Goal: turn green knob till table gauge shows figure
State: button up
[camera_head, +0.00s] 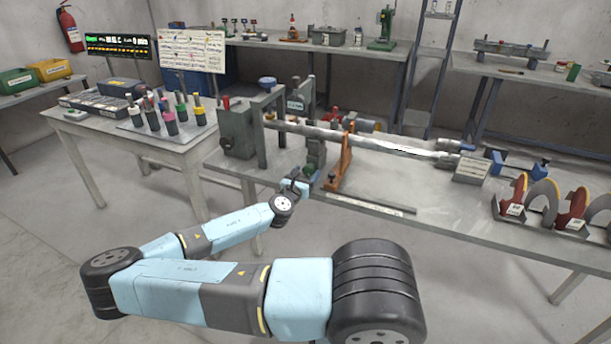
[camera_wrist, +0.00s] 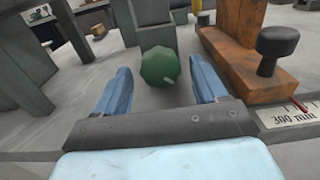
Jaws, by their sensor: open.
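The green knob (camera_wrist: 160,66) is a round, faceted knob with a pale mark, in the upper middle of the wrist view. My gripper (camera_wrist: 162,92) is open, with one blue finger on each side and below the knob in the picture; I see no contact.
An orange bracket (camera_wrist: 245,60) with a dark knob (camera_wrist: 277,48) stands close right of my gripper. A long metal shaft (camera_head: 360,140) lies across the workbench. A side table at left holds several coloured-handled tools (camera_head: 170,122). Red and grey curved pieces (camera_head: 515,190) stand at right.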

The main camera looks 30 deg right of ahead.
jog(key=shift+c, duration=0.4)
jog(key=c, duration=1)
jog(key=shift+o, duration=0.2)
jog(key=shift+m, duration=0.3)
jog(key=shift+w+r+m, duration=0.1)
jog(key=shift+m, duration=2.7)
jog(key=o, duration=1)
jog(key=shift+o, duration=0.2)
